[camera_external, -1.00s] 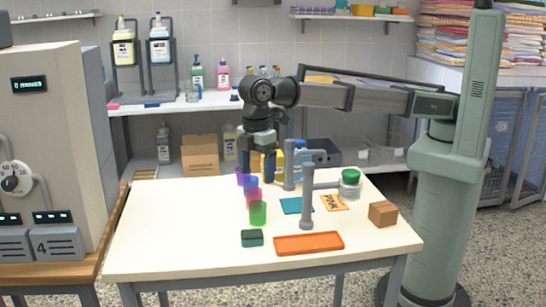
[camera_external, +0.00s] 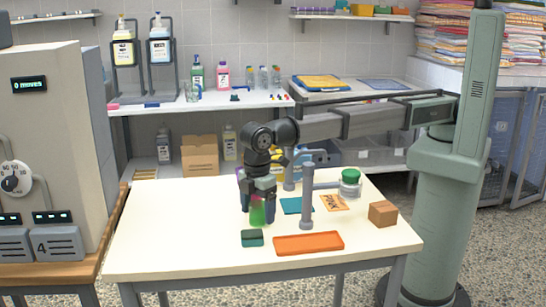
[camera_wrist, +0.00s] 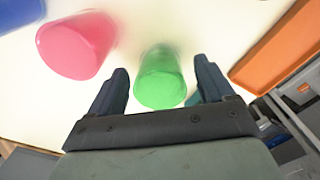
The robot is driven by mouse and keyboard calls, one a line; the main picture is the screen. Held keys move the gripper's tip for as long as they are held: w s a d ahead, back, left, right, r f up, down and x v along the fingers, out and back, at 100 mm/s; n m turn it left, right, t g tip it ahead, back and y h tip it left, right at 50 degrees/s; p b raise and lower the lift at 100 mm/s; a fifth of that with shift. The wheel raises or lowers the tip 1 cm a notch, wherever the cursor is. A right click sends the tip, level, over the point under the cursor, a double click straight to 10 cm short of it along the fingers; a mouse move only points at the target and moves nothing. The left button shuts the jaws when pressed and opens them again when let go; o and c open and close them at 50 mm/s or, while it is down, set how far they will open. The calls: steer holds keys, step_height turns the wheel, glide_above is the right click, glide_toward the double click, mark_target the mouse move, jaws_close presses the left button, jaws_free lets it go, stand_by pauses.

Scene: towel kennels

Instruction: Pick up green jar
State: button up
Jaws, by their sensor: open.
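The green jar (camera_external: 257,214) is a translucent green cup-like vessel standing on the white table. My gripper (camera_external: 258,215) is lowered over it, pointing down, and partly hides it in the external view. In the wrist view the green jar (camera_wrist: 160,78) lies between the two open fingers of my gripper (camera_wrist: 162,82), with a gap on each side. A pink jar (camera_wrist: 75,45) stands to its left in the wrist view.
A grey pipe frame (camera_external: 306,190) stands close to the right of my gripper. A green-lidded glass jar (camera_external: 350,184) and a brown box (camera_external: 382,213) stand farther right. The table's left side is clear.

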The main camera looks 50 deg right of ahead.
steer(key=shift+f, duration=0.35)
steer(key=shift+c, duration=0.4)
steer(key=c, duration=1)
